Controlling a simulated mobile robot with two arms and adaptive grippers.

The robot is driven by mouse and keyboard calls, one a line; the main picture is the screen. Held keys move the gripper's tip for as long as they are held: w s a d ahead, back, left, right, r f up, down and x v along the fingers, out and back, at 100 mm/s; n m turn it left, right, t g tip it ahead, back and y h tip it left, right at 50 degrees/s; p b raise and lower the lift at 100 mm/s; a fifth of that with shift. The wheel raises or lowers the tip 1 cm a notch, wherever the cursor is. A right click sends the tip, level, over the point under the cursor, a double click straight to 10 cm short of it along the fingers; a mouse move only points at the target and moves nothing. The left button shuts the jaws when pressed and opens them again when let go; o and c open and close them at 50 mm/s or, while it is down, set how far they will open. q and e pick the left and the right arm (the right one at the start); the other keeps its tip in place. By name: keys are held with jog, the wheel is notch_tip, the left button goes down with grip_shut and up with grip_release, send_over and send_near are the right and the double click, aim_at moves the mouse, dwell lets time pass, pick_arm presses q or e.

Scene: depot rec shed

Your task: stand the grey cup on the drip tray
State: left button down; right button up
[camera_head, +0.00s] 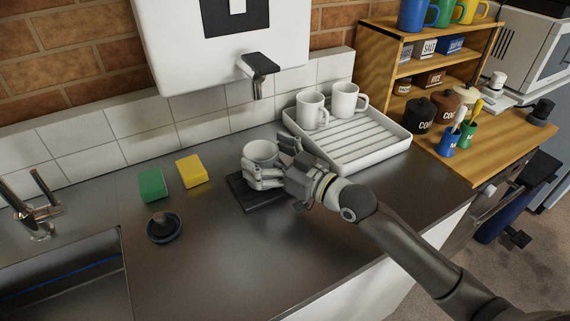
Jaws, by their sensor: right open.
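The grey cup (261,150) is upright over the black drip tray (262,203), below the wall unit's tap. My right gripper (268,170) is at the cup, its fingers spread in front of and beside it. The gripper is open. The fingers hide the cup's lower part, so I cannot see clearly whether its base touches the tray. The hand and wrist also cover part of the tray. My left gripper is not in view.
The tap (259,65) juts from the white wall unit (225,40) above. A white rack (365,155) with two white mugs stands close on the right. A green sponge (152,185), yellow sponge (192,171) and sink plug (163,227) lie left. The front counter is clear.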

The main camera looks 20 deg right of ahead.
jog(key=b+v, duration=0.1)
jog(key=v, duration=0.9)
jog(key=shift+f, duration=0.15)
jog(key=shift+s+d, duration=0.35)
jog(key=shift+s, duration=0.25)
